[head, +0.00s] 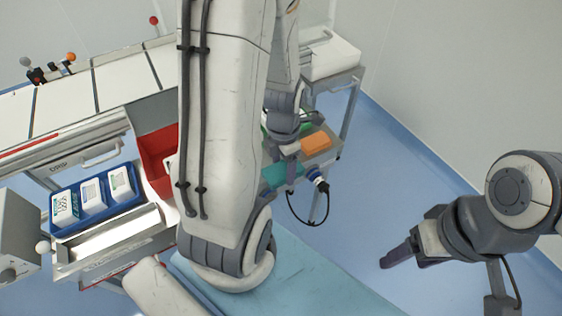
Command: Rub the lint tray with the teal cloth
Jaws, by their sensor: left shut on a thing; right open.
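The teal cloth (271,177) is at the front of a small side stand, partly hidden by my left arm. My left gripper (290,176) points down at it and is shut on it; the fingertips are small and partly hidden. I cannot tell whether the cloth still touches the stand. A long, shiny metal tray (105,243), which may be the lint tray, lies at the lower left, in front of a blue bin. My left arm is between it and the cloth. My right gripper (398,256) is open and empty over the blue floor at the right.
The side stand (326,155) also holds an orange block (316,141) and a green item, with a dark cable hanging beside it. The blue bin (139,199) holds several white packs. A red bin (156,146) stands behind it. The floor at the right is clear.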

